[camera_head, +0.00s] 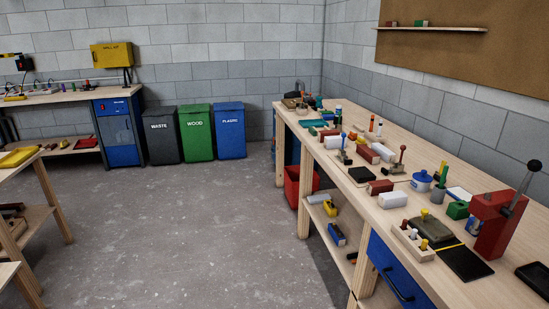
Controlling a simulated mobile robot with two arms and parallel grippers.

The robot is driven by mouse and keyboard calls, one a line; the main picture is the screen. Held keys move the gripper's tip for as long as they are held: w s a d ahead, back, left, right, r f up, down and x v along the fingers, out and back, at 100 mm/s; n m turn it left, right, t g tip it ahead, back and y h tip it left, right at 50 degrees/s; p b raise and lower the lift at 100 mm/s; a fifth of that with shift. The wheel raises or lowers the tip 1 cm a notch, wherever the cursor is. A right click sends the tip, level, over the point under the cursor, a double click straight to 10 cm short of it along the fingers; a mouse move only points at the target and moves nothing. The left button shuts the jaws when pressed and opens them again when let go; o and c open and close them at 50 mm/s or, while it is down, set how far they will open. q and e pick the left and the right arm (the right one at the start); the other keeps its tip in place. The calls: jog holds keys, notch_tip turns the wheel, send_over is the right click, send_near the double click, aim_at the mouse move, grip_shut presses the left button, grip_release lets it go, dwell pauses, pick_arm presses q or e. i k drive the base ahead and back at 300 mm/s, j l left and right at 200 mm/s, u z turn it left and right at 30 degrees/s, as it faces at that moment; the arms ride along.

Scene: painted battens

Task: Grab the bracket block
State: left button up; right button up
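Neither of my grippers is in view. No thing in the head view can be told for certain as the bracket block. Several small blocks lie on the long workbench (430,160) at the right. A dark red block (379,187) and a white block (392,200) lie near its front edge. A green block (457,210) sits left of a red lever press (495,225). A pale wooden block with several pegs (412,243) is at the near front edge.
A dark mat (464,263) and a black tray (535,279) lie at the bench's near end. Under the bench are a shelf and a red bin (292,190). Waste bins (196,132) line the back wall. Another table (20,160) is at left. The grey floor between is clear.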

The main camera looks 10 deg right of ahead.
aim_at(340, 241)
jog(key=i+z, duration=0.2)
jog(key=i, duration=0.2)
jog(key=i+j+z, duration=0.2)
jog(key=i, duration=0.25)
jog(key=i+j+z, duration=0.2)
jog(key=i, duration=0.2)
jog(key=i+j+z, duration=0.2)
jog(key=i, duration=0.2)
jog(key=i+j+z, duration=0.25)
jog(key=z, duration=0.2)
jog(key=i+j+z, duration=0.55)
jog(key=j+z, duration=0.35)
jog(key=i+j+z, duration=0.15)
jog(key=j+z, duration=0.45)
jog(key=j, duration=0.4)
